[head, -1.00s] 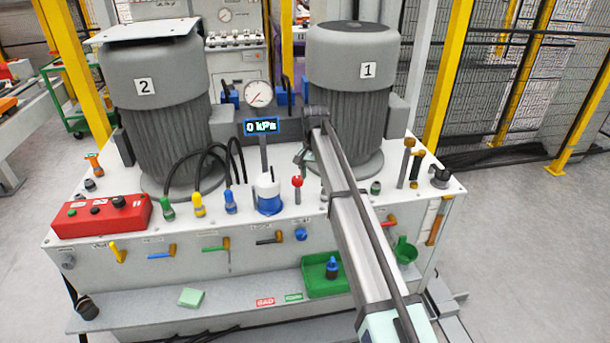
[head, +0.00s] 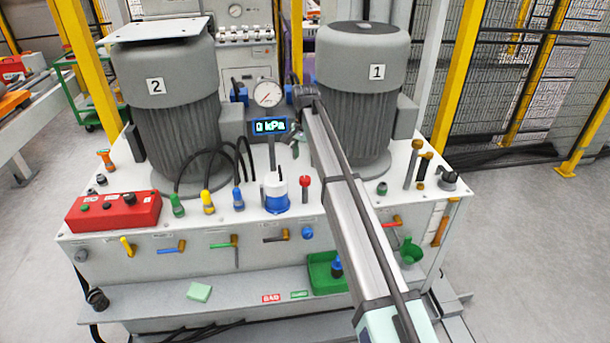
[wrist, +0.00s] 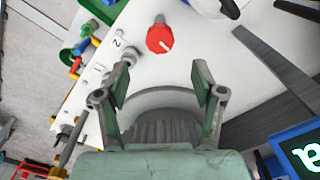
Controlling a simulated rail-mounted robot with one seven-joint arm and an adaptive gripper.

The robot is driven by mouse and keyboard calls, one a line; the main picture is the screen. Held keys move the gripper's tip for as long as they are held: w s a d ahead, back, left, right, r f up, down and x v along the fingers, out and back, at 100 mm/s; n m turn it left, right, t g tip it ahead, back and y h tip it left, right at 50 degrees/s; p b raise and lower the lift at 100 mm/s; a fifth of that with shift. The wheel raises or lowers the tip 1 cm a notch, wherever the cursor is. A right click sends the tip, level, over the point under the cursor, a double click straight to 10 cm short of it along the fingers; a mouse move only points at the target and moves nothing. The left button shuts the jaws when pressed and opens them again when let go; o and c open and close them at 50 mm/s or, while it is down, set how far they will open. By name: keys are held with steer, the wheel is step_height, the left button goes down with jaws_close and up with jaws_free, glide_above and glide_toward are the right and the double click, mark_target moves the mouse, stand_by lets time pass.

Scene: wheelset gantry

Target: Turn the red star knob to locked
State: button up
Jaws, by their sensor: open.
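The red knob (head: 305,182) stands on the white top of the machine, right of a white and blue canister (head: 275,192). In the wrist view the red knob (wrist: 161,40) is seen from above, with a white pointer line towards the lower right. My gripper (wrist: 164,82) is open, its two fingers apart and nothing between them. The knob lies beyond the fingertips, not between them. In the head view my gripper (head: 295,138) is small and partly hidden by my arm, above and behind the knob. Any lock marking by the knob is not readable.
Motor 1 (head: 362,95) stands close behind my arm, motor 2 (head: 168,105) at the left. A gauge (head: 268,94) and a "0 kPa" display (head: 270,127) rise near the gripper. Black hoses (head: 213,160) arch left of the canister. Coloured valve handles line the front.

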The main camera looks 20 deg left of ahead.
mark_target(305, 178)
step_height(305, 178, down, 9)
steer(key=shift+r+p, duration=0.2)
steer(key=shift+p, duration=0.65)
steer(key=c, duration=1.1)
